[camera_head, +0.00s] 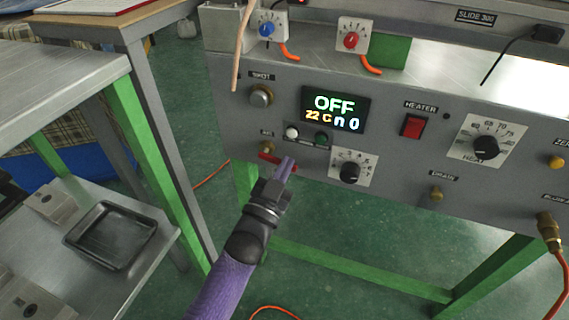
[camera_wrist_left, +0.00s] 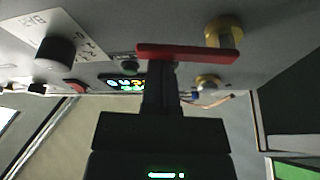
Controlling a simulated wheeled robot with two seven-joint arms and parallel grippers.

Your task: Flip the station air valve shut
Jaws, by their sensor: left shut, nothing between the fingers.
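The station air valve has a red lever (camera_head: 270,159) on a brass body (camera_head: 267,147), at the lower left of the grey panel under a small label. The lever lies roughly sideways across the panel. In the left wrist view the red lever (camera_wrist_left: 187,54) runs across in front of my fingers, with the brass body (camera_wrist_left: 224,32) near its right end. My left gripper (camera_head: 287,165) is shut and empty, its fingertips at the lever's free end. The wrist view shows the fingertips (camera_wrist_left: 158,66) overlapping the lever; I cannot tell if they touch. My right gripper is out of view.
The panel holds a display (camera_head: 335,110) reading OFF, a red heater switch (camera_head: 413,126), a dial knob (camera_head: 349,172) right of my gripper and a silver knob (camera_head: 261,95) above the valve. A bench with a dark tray (camera_head: 111,236) stands at left.

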